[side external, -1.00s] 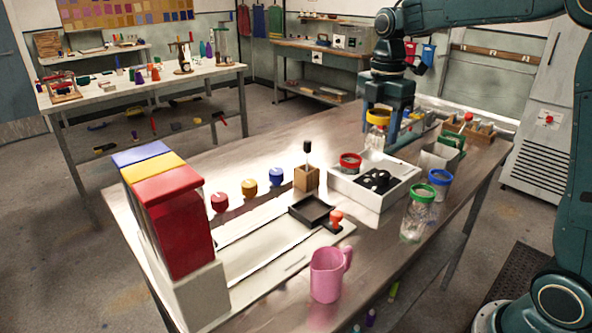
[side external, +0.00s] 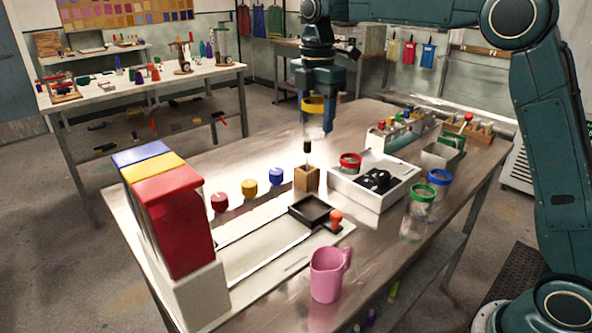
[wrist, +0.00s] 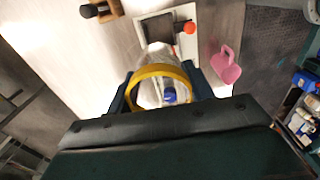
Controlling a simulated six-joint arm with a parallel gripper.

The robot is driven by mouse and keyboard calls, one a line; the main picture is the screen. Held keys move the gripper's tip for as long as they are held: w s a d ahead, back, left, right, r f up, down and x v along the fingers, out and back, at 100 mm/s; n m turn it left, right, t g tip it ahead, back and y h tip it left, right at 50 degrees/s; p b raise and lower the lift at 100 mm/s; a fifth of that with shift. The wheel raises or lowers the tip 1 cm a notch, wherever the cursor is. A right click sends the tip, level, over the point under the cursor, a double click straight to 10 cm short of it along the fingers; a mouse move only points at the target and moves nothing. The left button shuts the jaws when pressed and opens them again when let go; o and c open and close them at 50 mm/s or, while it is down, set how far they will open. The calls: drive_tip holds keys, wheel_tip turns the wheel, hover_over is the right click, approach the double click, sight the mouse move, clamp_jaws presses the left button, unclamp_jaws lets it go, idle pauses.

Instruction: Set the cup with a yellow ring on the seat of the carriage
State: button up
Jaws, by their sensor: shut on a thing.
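The clear cup with a yellow ring (side external: 312,104) is held upright between the fingers of my gripper (side external: 317,116), high above the table. In the wrist view the cup (wrist: 162,71) fills the space between the fingers, and a small blue thing shows through it. The carriage (side external: 313,211) has a dark square seat with a raised rim and an orange-red knob (side external: 336,216) beside it. Its seat looks empty. In the wrist view the carriage (wrist: 157,27) lies just beyond the cup, partly hidden by it. The cup is apart from the carriage.
A wooden block with a black-topped tool (side external: 307,178) stands directly behind the carriage. A white tray (side external: 372,198) holds a red-ringed cup and black pieces. Green-ringed (side external: 418,205) and blue-ringed (side external: 439,180) cups stand right. A pink mug (side external: 326,275) is in front; coloured boxes (side external: 172,215) stand left.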

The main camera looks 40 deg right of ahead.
drive_tip(key=shift+w+a, duration=0.1)
drive_tip(key=shift+a, duration=0.05)
wheel_tip(320, 180, down, 16)
drive_tip(key=shift+r, duration=0.15)
idle(0.5)
drive_tip(key=shift+f, duration=2.15)
drive_tip(key=shift+f, duration=0.1)
drive_tip(key=o, duration=1)
